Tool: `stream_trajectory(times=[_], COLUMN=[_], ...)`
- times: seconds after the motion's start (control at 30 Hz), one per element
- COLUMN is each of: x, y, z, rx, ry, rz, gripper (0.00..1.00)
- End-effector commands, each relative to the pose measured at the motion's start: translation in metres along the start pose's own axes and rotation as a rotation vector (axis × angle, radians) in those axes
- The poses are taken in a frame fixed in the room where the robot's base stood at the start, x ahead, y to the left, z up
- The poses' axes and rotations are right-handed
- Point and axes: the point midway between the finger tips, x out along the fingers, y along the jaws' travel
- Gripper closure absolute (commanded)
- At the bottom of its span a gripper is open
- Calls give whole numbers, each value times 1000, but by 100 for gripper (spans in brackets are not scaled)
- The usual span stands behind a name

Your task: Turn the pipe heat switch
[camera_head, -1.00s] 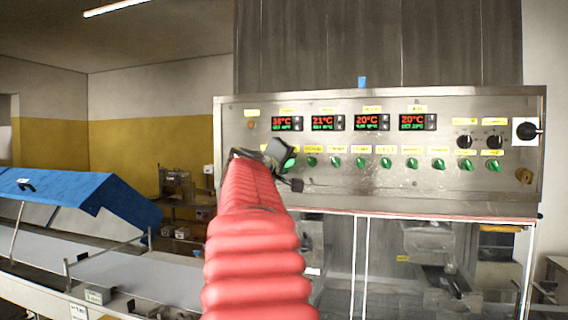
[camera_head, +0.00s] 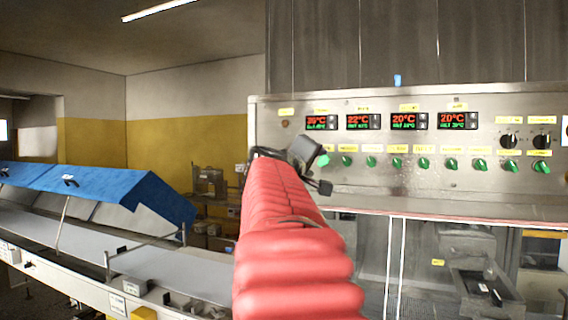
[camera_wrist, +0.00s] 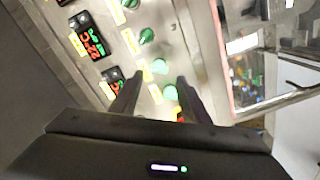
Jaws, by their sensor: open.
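A steel control panel (camera_head: 272,164) carries a row of green switches (camera_head: 397,162) under yellow labels too small to read, so I cannot tell which is the pipe heat switch. My gripper (camera_head: 320,166) is at the left end of this row, beyond my red-sleeved arm, and partly hides the panel there. A green switch shows right at its tip. In the wrist view, my gripper (camera_wrist: 157,88) is open, with its two dark fingers apart. A green switch (camera_wrist: 170,93) lies between the fingertips, near the right finger; contact cannot be told. Another green switch (camera_wrist: 160,67) lies just beyond.
Several red-and-green temperature displays (camera_head: 410,121) sit above the switches. Two black knobs (camera_head: 509,141) are at the right. A ledge (camera_head: 450,208) runs below the panel. A conveyor with a blue cover (camera_head: 110,190) stands at the left.

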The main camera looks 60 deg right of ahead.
Motion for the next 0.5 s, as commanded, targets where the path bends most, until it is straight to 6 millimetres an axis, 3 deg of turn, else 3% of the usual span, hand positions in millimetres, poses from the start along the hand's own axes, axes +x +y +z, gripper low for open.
stream_trajectory(times=[0.5], x=[-72], y=[-1], z=[0], rx=[0], ry=[1], rz=[-1], gripper=[58])
